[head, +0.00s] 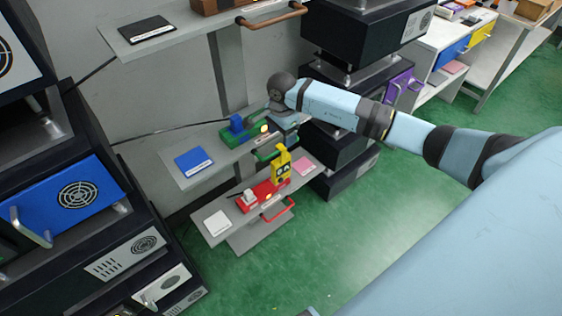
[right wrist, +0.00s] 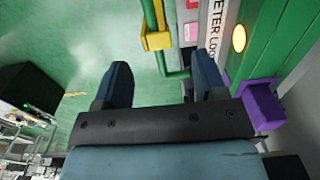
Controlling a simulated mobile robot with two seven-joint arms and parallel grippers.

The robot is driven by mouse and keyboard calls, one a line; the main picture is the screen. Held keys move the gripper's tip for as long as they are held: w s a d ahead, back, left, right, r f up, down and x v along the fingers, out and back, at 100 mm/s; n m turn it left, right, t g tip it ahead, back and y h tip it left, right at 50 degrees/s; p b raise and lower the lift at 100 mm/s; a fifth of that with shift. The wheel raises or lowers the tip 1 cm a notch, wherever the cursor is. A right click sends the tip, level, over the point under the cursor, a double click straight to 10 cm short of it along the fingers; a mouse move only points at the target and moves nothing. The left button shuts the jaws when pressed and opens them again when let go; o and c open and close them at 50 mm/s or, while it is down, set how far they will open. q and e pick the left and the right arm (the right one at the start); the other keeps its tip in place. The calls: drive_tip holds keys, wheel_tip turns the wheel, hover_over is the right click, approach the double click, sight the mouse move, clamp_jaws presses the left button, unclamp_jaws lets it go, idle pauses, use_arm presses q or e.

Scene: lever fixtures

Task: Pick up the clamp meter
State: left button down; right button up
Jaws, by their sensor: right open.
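The yellow clamp meter (head: 281,166) stands upright at the lower shelf, beside a red fixture (head: 262,195). A yellow part (right wrist: 156,39), which looks like the meter's top, shows in the right wrist view beyond the fingers. My right arm reaches in from the right, and its gripper (head: 284,121) is beside the middle shelf, above the clamp meter. My left gripper is not in view.
A green fixture with a blue lever (head: 237,124) sits on the middle shelf (head: 205,178). A green handle (head: 270,152) and a red handle (head: 279,210) stick out from the shelf fronts. A label and green bars lie close right of the fingers in the wrist view. Open green floor (head: 350,230) lies in front.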

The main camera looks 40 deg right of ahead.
sight(281, 147)
wheel_tip(281, 147, down, 6)
drive_tip(key=shift+s+a+r+p, duration=0.1)
drive_tip(key=shift+a+r+p, duration=0.05)
drive_tip(key=shift+p, duration=0.3)
clamp_jaws()
